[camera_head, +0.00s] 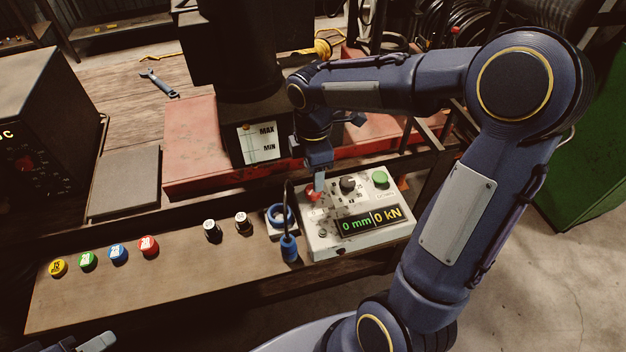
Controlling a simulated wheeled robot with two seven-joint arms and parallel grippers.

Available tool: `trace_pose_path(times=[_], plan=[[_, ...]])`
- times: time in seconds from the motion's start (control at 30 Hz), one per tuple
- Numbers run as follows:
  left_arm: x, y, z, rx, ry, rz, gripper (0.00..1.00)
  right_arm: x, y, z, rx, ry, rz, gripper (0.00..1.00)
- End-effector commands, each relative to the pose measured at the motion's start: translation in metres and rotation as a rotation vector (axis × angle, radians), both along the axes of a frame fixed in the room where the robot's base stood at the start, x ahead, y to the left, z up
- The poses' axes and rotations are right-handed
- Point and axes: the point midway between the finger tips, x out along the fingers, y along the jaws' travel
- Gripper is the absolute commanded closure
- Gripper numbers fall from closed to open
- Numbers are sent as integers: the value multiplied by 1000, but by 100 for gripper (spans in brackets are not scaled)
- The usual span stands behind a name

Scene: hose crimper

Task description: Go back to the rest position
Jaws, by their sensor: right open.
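My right arm reaches in from the lower right, bends at the top right and comes down over the control box. My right gripper (318,184) is open, pointing down at the red button (314,196) on the left of the box; I cannot tell whether it touches. The white control box (320,243) has a black knob, a green button (380,178) and a display (371,220) reading 0 mm and 0 kN. A piece of my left gripper (88,344) shows at the bottom left edge; its jaws are mostly cut off.
The dark crimper (235,75) with MAX/MIN label stands on a red base (190,150) behind the box. Yellow, green, blue and red caps (148,245) and two black-and-white fittings (212,230) stand on the front bench (120,298). A blue fitting with a hose (289,247) stands beside the box.

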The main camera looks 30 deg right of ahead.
Motion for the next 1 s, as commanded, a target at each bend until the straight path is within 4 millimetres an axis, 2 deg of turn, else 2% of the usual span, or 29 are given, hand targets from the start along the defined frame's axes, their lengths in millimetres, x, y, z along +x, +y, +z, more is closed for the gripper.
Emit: trace_pose_path(times=[0.1,0.2,0.77,0.87,1.0], plan=[[0,0,-1,0,0,0,64,1,0,14,1,-2,0,45],[0,0,-1,0,0,0,64,0,0,20,1,-1,1,45],[0,0,-1,0,0,0,64,-2,0,23,2,-4,-13,45],[0,0,-1,0,0,0,64,-15,0,31,23,-31,-101,45],[0,0,-1,0,0,0,64,-57,2,50,110,-105,-406,45]])
